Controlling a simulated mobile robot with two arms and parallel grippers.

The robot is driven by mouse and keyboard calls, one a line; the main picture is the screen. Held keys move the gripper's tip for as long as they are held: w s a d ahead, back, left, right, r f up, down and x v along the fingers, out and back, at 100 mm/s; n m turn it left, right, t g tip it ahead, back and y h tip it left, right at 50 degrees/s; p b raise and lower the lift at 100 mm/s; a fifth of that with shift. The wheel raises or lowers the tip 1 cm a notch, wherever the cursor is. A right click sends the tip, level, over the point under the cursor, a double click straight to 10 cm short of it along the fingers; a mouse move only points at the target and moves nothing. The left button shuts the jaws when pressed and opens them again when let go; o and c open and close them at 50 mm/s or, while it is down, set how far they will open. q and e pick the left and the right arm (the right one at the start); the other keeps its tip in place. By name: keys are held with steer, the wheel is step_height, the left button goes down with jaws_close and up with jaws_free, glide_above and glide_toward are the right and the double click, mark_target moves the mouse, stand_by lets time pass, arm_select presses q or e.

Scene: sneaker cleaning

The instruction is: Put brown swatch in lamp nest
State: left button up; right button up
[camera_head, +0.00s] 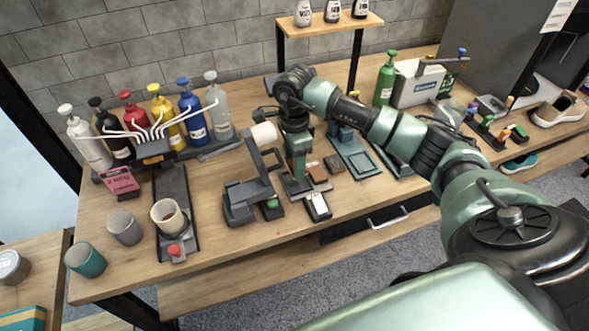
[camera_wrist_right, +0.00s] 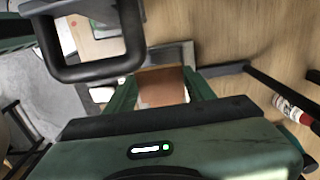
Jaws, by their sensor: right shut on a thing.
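My right gripper (camera_head: 297,178) points down over the work table, beside the grey lamp-like stand (camera_head: 247,192). It is shut on a brown swatch, which shows between the fingers in the right wrist view (camera_wrist_right: 163,92). In the head view the fingers hide most of what they hold. A reddish-brown piece (camera_head: 319,173) shows just right of the fingers, and a darker brown piece (camera_head: 333,163) lies further right. I cannot tell for sure which part is the lamp nest. My left gripper is not in view.
A white-topped block (camera_head: 317,207) and a green-topped dark block (camera_head: 271,208) lie close in front of the gripper. Several pump bottles (camera_head: 191,112) stand at the back left. Cups (camera_head: 125,228) stand at the front left.

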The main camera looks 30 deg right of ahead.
mark_target(295, 184)
step_height(295, 184, down, 4)
steer(key=shift+r+p, duration=0.2)
steer(key=shift+p, duration=0.2)
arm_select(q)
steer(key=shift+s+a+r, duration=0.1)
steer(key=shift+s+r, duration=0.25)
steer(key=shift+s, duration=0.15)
arm_select(e)
steer(key=shift+f, duration=0.15)
arm_select(q)
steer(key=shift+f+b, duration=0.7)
steer(key=shift+b, duration=0.05)
arm_select(e)
steer(key=shift+f, duration=0.6)
steer(key=shift+s, duration=0.1)
steer(key=o, duration=1.1)
steer(key=shift+o, duration=1.1)
steer(key=shift+f, duration=0.15)
steer(key=shift+s+a, duration=0.1)
